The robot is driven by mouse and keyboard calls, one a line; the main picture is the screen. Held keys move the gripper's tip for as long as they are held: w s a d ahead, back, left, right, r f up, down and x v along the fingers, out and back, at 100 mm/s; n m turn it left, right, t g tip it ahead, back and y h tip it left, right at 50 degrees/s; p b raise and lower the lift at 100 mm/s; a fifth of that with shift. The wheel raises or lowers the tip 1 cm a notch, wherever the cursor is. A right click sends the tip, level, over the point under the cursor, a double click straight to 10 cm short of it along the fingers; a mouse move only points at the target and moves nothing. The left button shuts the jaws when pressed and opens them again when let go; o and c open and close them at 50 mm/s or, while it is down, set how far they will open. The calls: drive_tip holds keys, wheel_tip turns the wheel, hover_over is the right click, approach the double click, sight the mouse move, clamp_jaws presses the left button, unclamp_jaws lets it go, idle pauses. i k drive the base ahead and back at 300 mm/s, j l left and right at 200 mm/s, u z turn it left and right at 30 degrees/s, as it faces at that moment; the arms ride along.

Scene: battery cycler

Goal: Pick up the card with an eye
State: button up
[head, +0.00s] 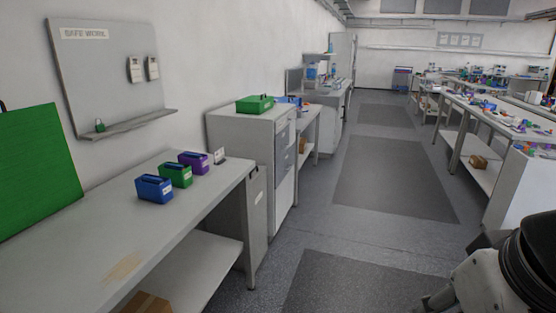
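No card with a visible eye can be made out from here. Two small pale cards or tags hang on the grey "SAFE WORK" board, a left one (134,69) and a right one (152,68); their markings are too small to read. A small white piece (219,155) with a dark mark is at the far end of the near bench, beside the purple box; I cannot tell what it is. Part of my arm shows at the bottom right, but my gripper's fingers cannot be made out.
The near bench (95,235) holds blue (154,189), green (176,175) and purple (194,162) boxes. A green case (255,104) sits on a grey cabinet (240,129). A large green panel (35,170) stands at left. The aisle floor (390,180) is clear; cluttered benches line the right.

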sight(134, 68)
drive_tip(key=i+l+z, duration=0.1)
drive_tip(key=i, duration=0.75)
drive_tip(key=i+l, duration=0.15)
drive_tip(key=i, duration=0.7)
drive_tip(key=l+z, duration=0.05)
